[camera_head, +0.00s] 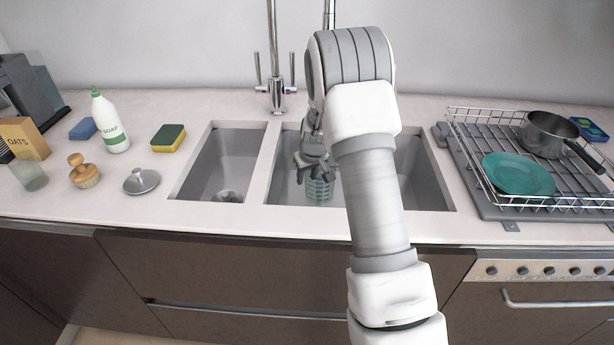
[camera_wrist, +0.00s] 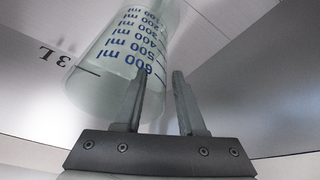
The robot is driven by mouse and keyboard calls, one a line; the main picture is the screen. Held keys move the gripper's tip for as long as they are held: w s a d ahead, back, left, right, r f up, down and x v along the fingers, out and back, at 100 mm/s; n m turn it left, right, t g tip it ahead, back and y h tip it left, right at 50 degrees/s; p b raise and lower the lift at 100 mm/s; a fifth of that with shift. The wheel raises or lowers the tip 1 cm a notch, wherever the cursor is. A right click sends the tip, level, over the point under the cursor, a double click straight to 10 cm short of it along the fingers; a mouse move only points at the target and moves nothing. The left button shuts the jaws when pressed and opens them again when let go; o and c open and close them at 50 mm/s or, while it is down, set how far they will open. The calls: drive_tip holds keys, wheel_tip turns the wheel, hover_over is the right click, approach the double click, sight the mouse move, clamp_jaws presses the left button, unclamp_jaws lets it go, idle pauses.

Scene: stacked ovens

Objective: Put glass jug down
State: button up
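The glass jug (camera_head: 319,189) is pale green with measuring lines, inside the larger right sink basin (camera_head: 285,185). In the wrist view the jug (camera_wrist: 120,50) shows blue millilitre marks and fills the upper left, tilted in the picture. My gripper (camera_wrist: 158,75) has its two fingers apart. The left finger overlaps the jug, and the jug's right edge lies between the fingers with a gap to the right finger. In the head view my gripper (camera_head: 316,165) is just above the jug. The jug's handle and whether its base rests on the basin floor cannot be made out.
A smaller basin (camera_head: 222,165) lies to the left. The tap (camera_head: 275,70) stands behind. A wire rack (camera_head: 480,165) with a teal plate (camera_head: 518,174) and pan (camera_head: 548,132) is right. A soap bottle (camera_head: 110,125), sponge (camera_head: 168,138) and metal lid (camera_head: 141,181) are left.

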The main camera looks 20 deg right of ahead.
drive_tip(key=s+a+r+p, duration=0.1)
drive_tip(key=s+a+r, duration=0.2)
drive_tip(key=s+r, duration=0.7)
drive_tip(key=s+a+r+p, duration=0.1)
drive_tip(key=s+a+r, duration=0.35)
drive_tip(key=r, duration=1.05)
drive_tip(key=s+a+r, duration=0.1)
drive_tip(key=s, duration=1)
drive_tip(key=s+a+r+m+t, duration=0.1)
drive_tip(key=s+r, duration=0.1)
drive_tip(key=s, duration=0.9)
drive_tip(key=shift+a+r, duration=0.15)
drive_tip(key=shift+a, duration=0.2)
wheel_tip(320, 180, up, 8)
drive_tip(key=p, duration=0.7)
drive_tip(key=shift+p, duration=0.35)
drive_tip(key=shift+r, duration=0.1)
